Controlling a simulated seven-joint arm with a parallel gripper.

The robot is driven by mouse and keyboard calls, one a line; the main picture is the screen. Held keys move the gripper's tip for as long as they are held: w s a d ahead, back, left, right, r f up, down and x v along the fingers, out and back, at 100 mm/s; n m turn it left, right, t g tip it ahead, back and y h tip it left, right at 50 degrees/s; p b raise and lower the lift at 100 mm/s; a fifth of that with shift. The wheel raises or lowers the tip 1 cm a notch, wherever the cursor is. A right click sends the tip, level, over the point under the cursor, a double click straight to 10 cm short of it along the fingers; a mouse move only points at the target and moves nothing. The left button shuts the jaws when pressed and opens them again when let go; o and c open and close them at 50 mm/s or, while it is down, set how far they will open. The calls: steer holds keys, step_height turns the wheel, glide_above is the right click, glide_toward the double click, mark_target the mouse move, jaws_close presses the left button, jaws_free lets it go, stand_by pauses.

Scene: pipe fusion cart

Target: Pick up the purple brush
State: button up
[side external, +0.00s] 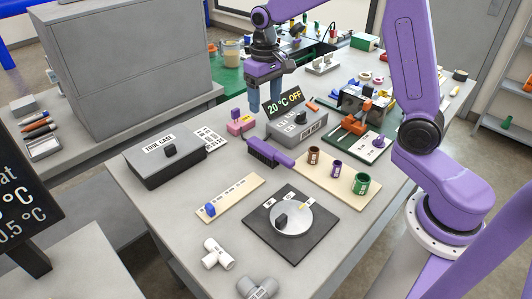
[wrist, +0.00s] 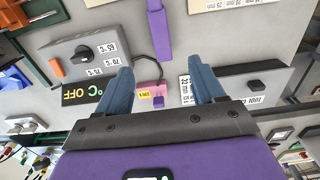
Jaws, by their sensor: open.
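The purple brush (side external: 283,158) lies on the grey table, its purple handle pointing to the right and its dark bristles at the left end. Its purple part (wrist: 158,38) also shows at the top middle of the wrist view, cut off by the frame edge. My gripper (side external: 264,100) hangs above the table, behind the brush in the side view and apart from it. In the wrist view the blue fingers of my gripper (wrist: 162,82) are spread with nothing held between them.
A pink block (side external: 240,123) stands left of the brush, and a grey heater box (side external: 297,128) with a knob and lit display stands behind it. A tool case (side external: 165,158) is at left. A tan board (side external: 325,177) with coloured pipe rings lies close to the handle.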

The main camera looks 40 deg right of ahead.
glide_toward(266, 147)
step_height(266, 147, down, 5)
steer(key=shift+w+f, duration=0.1)
steer(key=shift+f, duration=2.8)
steer(key=c, duration=1.1)
